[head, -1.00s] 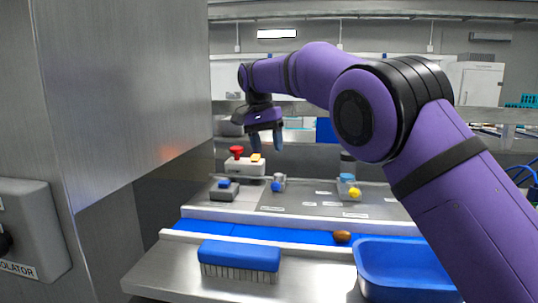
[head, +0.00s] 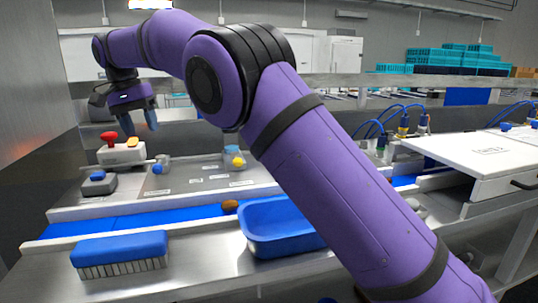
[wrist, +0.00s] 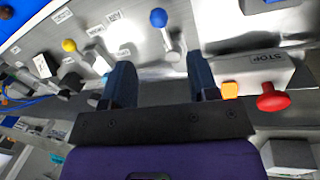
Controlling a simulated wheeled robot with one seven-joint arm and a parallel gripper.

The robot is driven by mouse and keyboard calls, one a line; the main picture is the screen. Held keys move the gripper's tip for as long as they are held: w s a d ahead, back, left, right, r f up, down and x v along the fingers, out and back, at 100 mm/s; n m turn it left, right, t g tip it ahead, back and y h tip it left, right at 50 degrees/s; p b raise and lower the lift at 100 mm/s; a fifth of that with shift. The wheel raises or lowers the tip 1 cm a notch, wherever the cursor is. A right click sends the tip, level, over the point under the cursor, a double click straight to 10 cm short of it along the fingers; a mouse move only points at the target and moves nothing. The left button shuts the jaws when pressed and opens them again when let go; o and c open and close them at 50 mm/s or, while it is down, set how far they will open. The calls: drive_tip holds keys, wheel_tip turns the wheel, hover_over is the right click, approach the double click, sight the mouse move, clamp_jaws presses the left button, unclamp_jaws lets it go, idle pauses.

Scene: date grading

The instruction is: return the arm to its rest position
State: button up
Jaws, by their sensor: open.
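My purple arm reaches from the lower right toward the upper left of the head view. My gripper (head: 139,122) hangs there above the back of the bench, near the control box with the red button. In the wrist view its two blue fingers (wrist: 160,84) are apart with nothing between them. The red button (wrist: 272,98) and orange button (wrist: 230,89) lie to the right of the fingers. A blue-knobbed lever (wrist: 158,18) is beyond the fingertips.
A brown date (head: 230,206) lies on the blue belt (head: 130,221). A blue tray (head: 272,243) and a blue brush (head: 120,248) are in front. A yellow-knobbed control (head: 238,161) stands on the panel. A white-lidded unit (head: 480,152) is at right; a metal wall (head: 35,90) is at left.

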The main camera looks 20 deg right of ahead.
drive_tip(key=s+d+r+t+y, duration=0.1)
drive_tip(key=s+d+r, duration=0.25)
drive_tip(key=d, duration=0.55)
drive_tip(key=s+d+r+y, duration=0.1)
drive_tip(key=s+d+r, duration=0.3)
drive_tip(key=d, duration=0.6)
drive_tip(key=s+d+r+t+y, duration=0.1)
drive_tip(key=s+d+r, duration=0.1)
drive_tip(key=s+d, duration=0.5)
drive_tip(key=s+d+f+n+t, duration=0.1)
drive_tip(key=s+d+f, duration=0.3)
drive_tip(key=s, duration=0.4)
drive_tip(key=s+d+f+n+t, duration=0.1)
drive_tip(key=s+d+f, duration=0.3)
drive_tip(key=s, duration=0.5)
drive_tip(key=s+d+f+t, duration=0.1)
drive_tip(key=s+d+f, duration=0.3)
drive_tip(key=s+d, duration=0.2)
drive_tip(key=shift+s+d+f+n+t+h, duration=0.2)
drive_tip(key=shift+s+f+n+t+h, duration=0.15)
drive_tip(key=shift+s, duration=0.8)
